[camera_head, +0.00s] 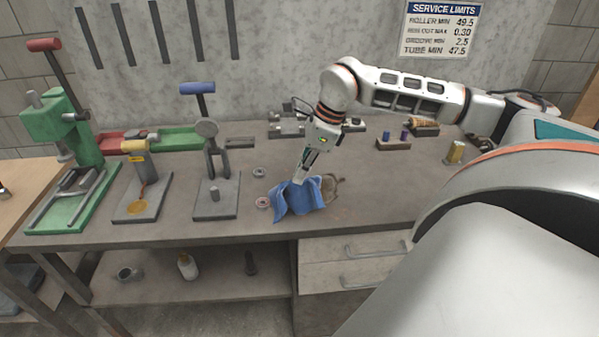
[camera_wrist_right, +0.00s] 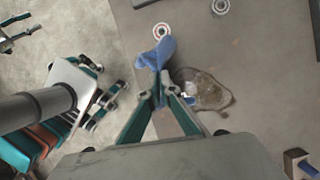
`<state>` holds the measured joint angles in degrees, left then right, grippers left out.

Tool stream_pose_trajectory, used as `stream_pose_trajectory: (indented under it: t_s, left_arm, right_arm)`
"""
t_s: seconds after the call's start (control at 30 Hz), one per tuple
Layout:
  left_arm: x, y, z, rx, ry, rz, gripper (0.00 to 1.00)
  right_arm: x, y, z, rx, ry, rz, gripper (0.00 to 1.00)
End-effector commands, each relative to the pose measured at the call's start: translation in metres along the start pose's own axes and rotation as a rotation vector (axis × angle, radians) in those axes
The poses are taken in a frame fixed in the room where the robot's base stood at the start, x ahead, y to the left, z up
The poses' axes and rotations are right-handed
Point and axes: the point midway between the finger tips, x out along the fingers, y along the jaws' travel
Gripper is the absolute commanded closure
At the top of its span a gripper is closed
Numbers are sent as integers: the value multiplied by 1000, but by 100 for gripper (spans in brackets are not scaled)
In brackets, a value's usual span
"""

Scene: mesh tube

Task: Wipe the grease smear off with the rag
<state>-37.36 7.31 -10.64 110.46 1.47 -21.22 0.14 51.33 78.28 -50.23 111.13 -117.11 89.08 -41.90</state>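The blue rag (camera_head: 298,198) is bunched on the workbench, and its upper part is in my right gripper (camera_head: 303,178). In the right wrist view the fingers (camera_wrist_right: 160,98) are closed together on the rag (camera_wrist_right: 156,52), which sticks out past the tips. Just right of the rag is a brown patch with a dark uneven rim (camera_wrist_right: 205,90), also in the head view (camera_head: 335,188). Faint orange marks (camera_head: 345,213) lie near it; I cannot tell which is the grease smear. My left gripper (camera_wrist_right: 22,28) seems to show at the wrist view's left edge, fingers apart, empty.
Two small rings (camera_head: 262,202) lie left of the rag. Further left stand a grey press (camera_head: 215,200), a yellow-topped tool with an amber puddle on its plate (camera_head: 140,208), and a green press (camera_head: 55,125). Spools (camera_head: 395,140) stand back right. The front right bench top is clear.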

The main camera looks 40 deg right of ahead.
Motion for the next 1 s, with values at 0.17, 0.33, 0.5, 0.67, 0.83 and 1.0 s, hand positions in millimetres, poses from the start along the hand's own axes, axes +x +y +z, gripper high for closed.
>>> stream_pose_trajectory:
  t_s: [0.17, 0.33, 0.5, 0.67, 0.83, 1.0]
  left_arm:
    - [9, 3, 12, -3, 0, 1, 60]
    - [16, 5, 22, -4, -1, 2, 60]
    - [23, 7, 34, -4, -4, 2, 60]
    - [28, 9, 44, -5, -9, 4, 60]
    - [30, 10, 48, -5, -11, 4, 60]
    - [29, 9, 47, -3, -10, 4, 60]
  right_arm:
    - [22, 0, -8, 0, 0, 1, 100]
    - [40, 0, -14, 1, 1, 2, 100]
    - [57, 0, -21, 1, 1, 2, 100]
    - [73, 0, -27, 1, 2, 3, 100]
    - [78, 0, -28, 0, 0, 1, 100]
    - [77, 0, -28, 0, 0, 0, 100]
